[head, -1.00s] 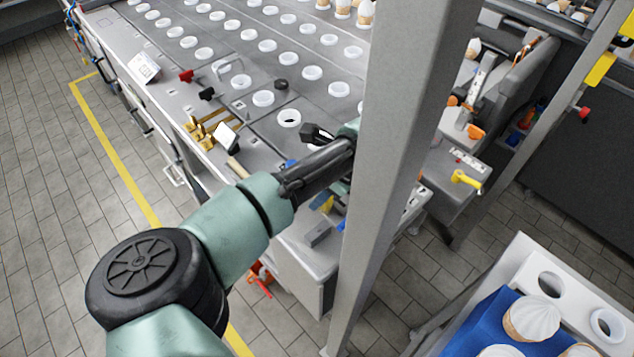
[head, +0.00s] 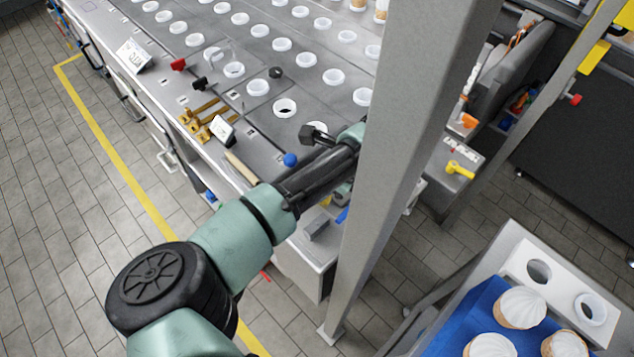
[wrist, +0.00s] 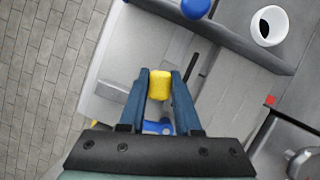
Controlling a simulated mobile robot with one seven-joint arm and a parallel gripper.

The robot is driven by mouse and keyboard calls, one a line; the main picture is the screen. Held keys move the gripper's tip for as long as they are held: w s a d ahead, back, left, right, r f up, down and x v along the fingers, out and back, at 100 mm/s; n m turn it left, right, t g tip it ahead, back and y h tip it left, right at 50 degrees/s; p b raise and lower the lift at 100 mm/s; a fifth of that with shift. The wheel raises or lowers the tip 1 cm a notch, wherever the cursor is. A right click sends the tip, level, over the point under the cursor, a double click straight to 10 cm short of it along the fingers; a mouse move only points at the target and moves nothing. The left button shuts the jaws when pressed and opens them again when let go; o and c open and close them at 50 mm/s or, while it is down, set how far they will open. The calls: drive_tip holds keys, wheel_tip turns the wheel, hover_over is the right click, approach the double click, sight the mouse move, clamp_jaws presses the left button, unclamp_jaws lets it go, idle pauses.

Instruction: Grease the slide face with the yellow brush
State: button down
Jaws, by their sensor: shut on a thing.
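My gripper (wrist: 160,75) has blue fingers, shut on the yellow brush (wrist: 160,88) in the wrist view. Only a short, rounded yellow part shows between the fingertips; its bristles cannot be made out. The brush is over a pale grey surface (wrist: 108,75), and I cannot tell whether it touches anything. In the head view the grey post hides most of my gripper, and a small yellow patch shows just left of the post. I cannot tell for certain which surface is the slide face.
A grey upright post (head: 415,150) stands beside my arm. The machine table (head: 300,108) holds rows of white cups, a blue knob (head: 290,159) and brass parts (head: 205,117). A yellow handle (head: 460,170) is right of the post. A blue tray (head: 487,297) with filled cones is lower right.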

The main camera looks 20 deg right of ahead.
drive_tip(key=shift+w+a+f+m+b, duration=0.15)
drive_tip(key=shift+w+f+m+b, duration=0.3)
drive_tip(key=shift+w+b, duration=0.35)
drive_tip(key=shift+a, duration=0.1)
idle(0.4)
drive_tip(key=shift+w+r, duration=0.1)
wheel_tip(320, 180, up, 6)
drive_tip(key=p, duration=0.5)
drive_tip(key=shift+w+p, duration=0.25)
drive_tip(key=shift+p, duration=0.05)
drive_tip(key=shift+r, duration=0.1)
wheel_tip(320, 180, up, 3)
drive_tip(key=p, duration=0.3)
drive_tip(key=shift+f, duration=0.2)
idle(0.3)
